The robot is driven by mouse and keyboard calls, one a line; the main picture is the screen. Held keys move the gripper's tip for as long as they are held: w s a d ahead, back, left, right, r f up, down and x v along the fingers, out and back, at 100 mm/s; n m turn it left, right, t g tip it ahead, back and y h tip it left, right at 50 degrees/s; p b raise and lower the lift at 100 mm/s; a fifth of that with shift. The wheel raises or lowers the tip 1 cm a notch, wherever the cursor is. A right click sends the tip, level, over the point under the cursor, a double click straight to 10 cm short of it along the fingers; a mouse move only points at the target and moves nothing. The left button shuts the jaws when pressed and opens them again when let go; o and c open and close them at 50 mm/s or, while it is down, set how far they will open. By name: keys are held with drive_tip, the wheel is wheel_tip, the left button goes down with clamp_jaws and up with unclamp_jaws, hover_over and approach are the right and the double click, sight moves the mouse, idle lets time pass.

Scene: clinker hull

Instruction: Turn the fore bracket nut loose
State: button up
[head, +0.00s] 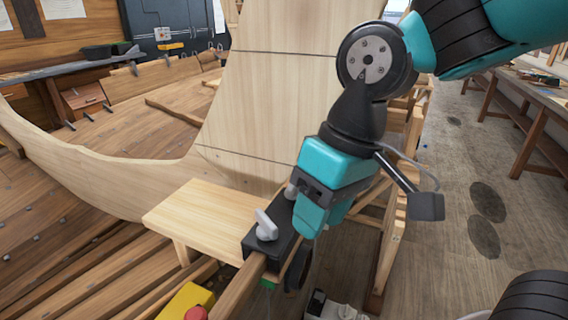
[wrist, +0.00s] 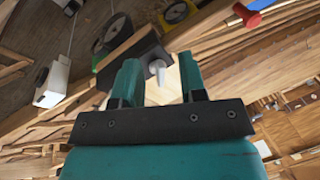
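A black bracket (head: 265,245) sits on a wooden rail. A pale grey wing nut (head: 266,226) stands on its near left part, and a smaller grey knob (head: 291,189) shows farther back beside my gripper. I cannot tell from the labels which is the fore nut. My gripper (head: 318,222) points down at the right side of the bracket. In the wrist view my gripper (wrist: 160,78) is open, its two teal fingers apart. A pale nut (wrist: 158,70) shows between them, with gaps on both sides, in front of the black bracket (wrist: 135,58). No contact is visible.
A small wooden shelf (head: 200,215) lies left of the bracket, below the tall pale stem post (head: 270,90). A yellow box (head: 187,299) with a red button, a black wheel (head: 299,270) and a white device (head: 334,306) stand close by. Floor (head: 450,200) is open to the right.

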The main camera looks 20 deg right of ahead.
drive_tip(key=w+d+r+m+h+p, duration=0.1)
drive_tip(key=w+d+r+m+h, duration=0.1)
drive_tip(key=w+r+m, duration=0.5)
drive_tip(key=w+d+r+m+h+p, duration=0.15)
drive_tip(key=w+r+m, duration=0.3)
drive_tip(key=w, duration=0.55)
drive_tip(key=p, duration=0.3)
approach(293, 189)
drive_tip(key=shift+m, duration=0.25)
drive_tip(key=f, duration=0.3)
drive_tip(key=w+f, duration=0.1)
drive_tip(key=f, duration=0.2)
drive_tip(key=w+d+f, duration=0.1)
drive_tip(key=f, duration=0.2)
drive_tip(key=shift+w+d+f, duration=0.15)
drive_tip(key=shift+w+f, duration=0.1)
drive_tip(key=shift+f, duration=0.05)
clamp_jaws()
